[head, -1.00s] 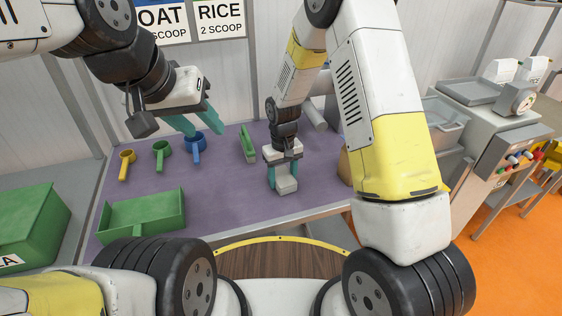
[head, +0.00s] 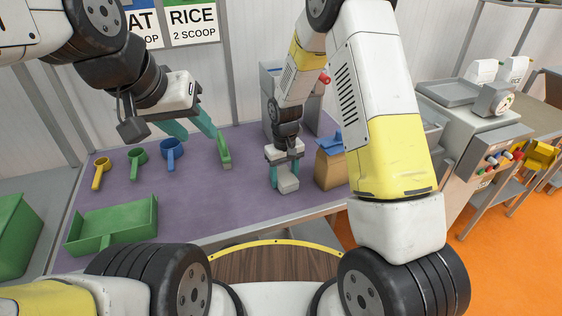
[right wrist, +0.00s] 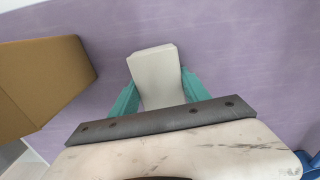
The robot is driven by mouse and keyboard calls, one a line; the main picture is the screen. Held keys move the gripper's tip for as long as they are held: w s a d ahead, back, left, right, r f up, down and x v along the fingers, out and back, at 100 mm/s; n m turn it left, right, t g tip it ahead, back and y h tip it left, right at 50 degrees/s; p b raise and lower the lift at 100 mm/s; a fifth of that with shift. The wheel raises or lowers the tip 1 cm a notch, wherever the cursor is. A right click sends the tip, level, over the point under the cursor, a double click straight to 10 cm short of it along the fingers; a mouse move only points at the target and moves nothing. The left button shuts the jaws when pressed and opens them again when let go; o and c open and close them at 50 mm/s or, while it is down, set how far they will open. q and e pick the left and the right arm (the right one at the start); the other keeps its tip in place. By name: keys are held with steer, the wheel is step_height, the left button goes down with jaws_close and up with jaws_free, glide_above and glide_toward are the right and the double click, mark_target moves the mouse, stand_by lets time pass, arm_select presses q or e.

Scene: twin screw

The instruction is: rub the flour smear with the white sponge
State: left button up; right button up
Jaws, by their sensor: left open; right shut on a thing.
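The white sponge (head: 287,185) is a pale block low over the purple table top. My right gripper (head: 284,170) is shut on it and points down. In the right wrist view the sponge (right wrist: 155,75) sits between the teal fingers; I cannot tell whether it touches the table. I cannot make out a distinct flour smear; only faint pale streaks show on the purple surface. My left gripper (head: 192,127) is open and empty, above the back left of the table near the blue scoop.
Yellow (head: 100,172), green (head: 138,162) and blue (head: 172,153) scoops stand left, with a green brush (head: 224,151) nearby. A green tray (head: 112,228) lies front left. A brown bag (head: 329,168) stands close right of my right gripper. The table's middle front is clear.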

steer(key=shift+w+d+r, duration=0.1)
steer(key=shift+d, duration=0.25)
step_height(320, 180, up, 3)
steer(key=shift+a+f, duration=0.15)
steer(key=shift+r, duration=2.65)
